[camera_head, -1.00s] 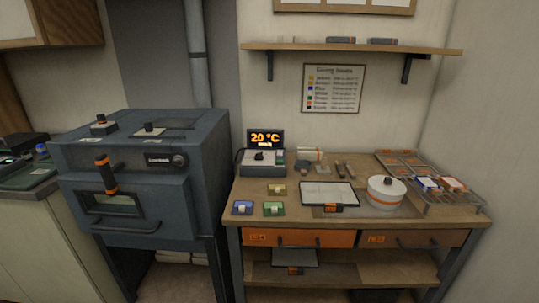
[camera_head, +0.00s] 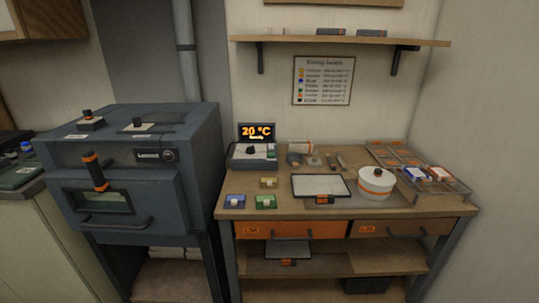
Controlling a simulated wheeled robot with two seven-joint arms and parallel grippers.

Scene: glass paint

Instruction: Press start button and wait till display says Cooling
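A small grey control box (camera_head: 254,158) stands at the back left of the wooden workbench. On top of it is a dark display (camera_head: 257,132) reading "20 °C" in orange, with a smaller line below that looks like "Ready". The box has a dark knob (camera_head: 251,149) and small buttons (camera_head: 271,152) at its right side; which one is the start button is too small to tell. A blue-grey kiln (camera_head: 130,170) with an orange-gripped handle and a small window stands left of the bench. Neither of my grippers is in view.
The workbench (camera_head: 320,208) holds blue, green and yellow sample tiles (camera_head: 265,202), a dark-framed white panel (camera_head: 320,187), a white round pot (camera_head: 376,184) and a wire rack (camera_head: 432,180). A shelf (camera_head: 340,41) and a chart (camera_head: 322,80) are on the wall above.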

